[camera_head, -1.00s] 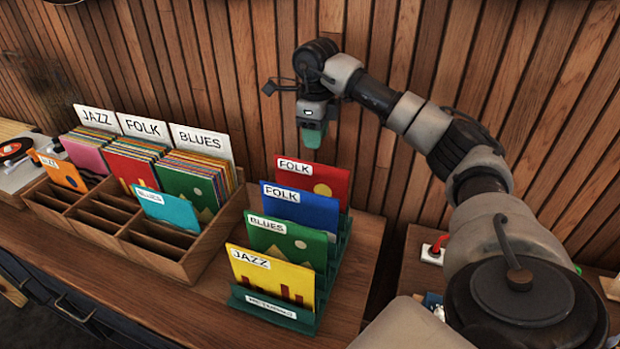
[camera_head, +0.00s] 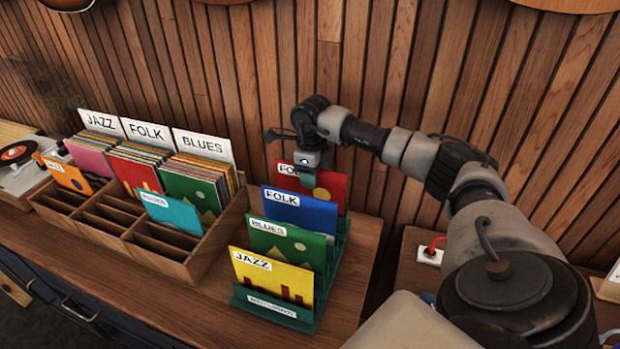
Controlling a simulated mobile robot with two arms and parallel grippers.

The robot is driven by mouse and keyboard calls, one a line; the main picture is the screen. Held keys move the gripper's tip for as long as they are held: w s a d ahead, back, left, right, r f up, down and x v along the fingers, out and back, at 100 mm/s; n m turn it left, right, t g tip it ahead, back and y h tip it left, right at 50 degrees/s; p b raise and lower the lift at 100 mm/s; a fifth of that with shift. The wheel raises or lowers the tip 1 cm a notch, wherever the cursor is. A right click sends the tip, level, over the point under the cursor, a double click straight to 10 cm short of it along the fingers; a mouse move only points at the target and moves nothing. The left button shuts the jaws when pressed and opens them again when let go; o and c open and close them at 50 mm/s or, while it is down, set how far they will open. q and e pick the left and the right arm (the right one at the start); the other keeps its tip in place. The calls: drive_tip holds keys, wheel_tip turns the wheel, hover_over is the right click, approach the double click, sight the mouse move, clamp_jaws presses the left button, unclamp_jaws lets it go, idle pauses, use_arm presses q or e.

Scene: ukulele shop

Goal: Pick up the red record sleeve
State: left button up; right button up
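The red record sleeve (camera_head: 331,191) stands at the back of a green stepped rack, behind the blue one. It has a FOLK label, partly covered, and a yellow disc. My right gripper (camera_head: 308,178) is at the sleeve's top edge, its fingers pointing down and overlapping the label. Whether its fingers are open or shut around the sleeve cannot be made out. My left gripper is not in view.
In front of the red sleeve stand a blue FOLK sleeve (camera_head: 298,214), a green BLUES sleeve (camera_head: 285,243) and a yellow JAZZ sleeve (camera_head: 270,278) in the rack (camera_head: 300,318). A divided wooden crate (camera_head: 200,262) with sleeves stands left. Bare counter shows in front.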

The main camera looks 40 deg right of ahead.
clamp_jaws()
drive_tip(key=shift+r, duration=0.1)
